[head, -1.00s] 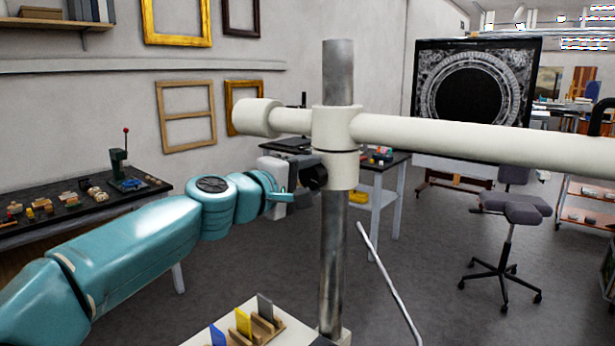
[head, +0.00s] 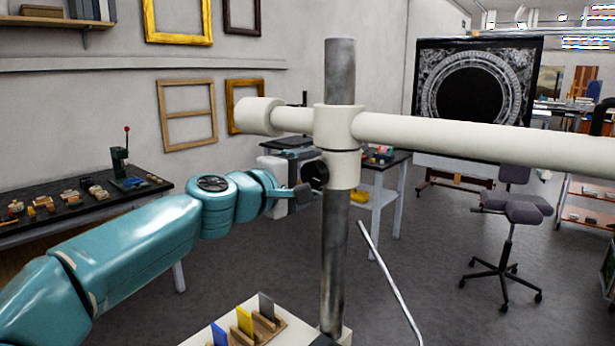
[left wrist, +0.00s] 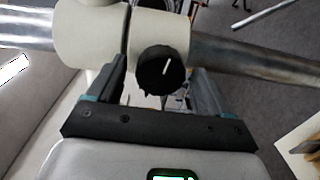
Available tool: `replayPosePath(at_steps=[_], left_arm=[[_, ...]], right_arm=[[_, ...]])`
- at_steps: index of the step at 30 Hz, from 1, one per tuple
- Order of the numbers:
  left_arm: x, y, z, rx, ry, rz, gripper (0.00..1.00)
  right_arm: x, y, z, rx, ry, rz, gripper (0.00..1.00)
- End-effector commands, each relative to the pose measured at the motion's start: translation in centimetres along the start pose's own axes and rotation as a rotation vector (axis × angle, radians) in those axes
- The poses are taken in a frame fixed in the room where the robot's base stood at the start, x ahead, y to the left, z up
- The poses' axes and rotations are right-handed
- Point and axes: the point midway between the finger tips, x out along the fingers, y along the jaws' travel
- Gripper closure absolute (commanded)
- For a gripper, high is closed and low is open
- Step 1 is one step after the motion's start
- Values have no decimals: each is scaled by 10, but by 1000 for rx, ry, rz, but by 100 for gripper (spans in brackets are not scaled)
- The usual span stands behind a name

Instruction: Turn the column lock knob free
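The column lock knob (head: 318,176) is round and black, on the side of the cream clamp collar (head: 343,168) around the upright metal column (head: 335,255). In the left wrist view the knob (left wrist: 160,72) shows a white line, tilted slightly from upright. My left gripper (head: 308,184) is at the knob from the left. In the left wrist view its two dark fingers stand either side of the knob, with a visible gap on the left finger's side and a smaller one on the right. It looks open. My right gripper is not in view.
A long cream crossarm (head: 450,133) runs right from the column top. A rack with coloured cards (head: 250,328) stands at the column's foot. A thin bent metal rod (head: 390,280) rises right of it. A dark workbench (head: 75,205) stands left.

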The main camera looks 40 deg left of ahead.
Motion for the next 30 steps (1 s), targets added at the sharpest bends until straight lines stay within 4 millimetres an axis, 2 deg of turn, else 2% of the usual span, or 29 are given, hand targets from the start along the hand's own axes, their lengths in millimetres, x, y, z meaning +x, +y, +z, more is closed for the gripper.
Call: replayPosePath(at_steps=[4,7,21,25,30], left_arm=[[-4,0,0,1,0,1,20],[-18,0,0,2,2,3,20],[-134,-2,-1,2,4,2,20],[-153,-2,-1,0,3,2,20],[-164,-1,0,0,1,0,20]], right_arm=[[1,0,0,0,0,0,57],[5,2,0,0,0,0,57],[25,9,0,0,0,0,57],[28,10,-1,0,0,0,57],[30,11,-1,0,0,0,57]])
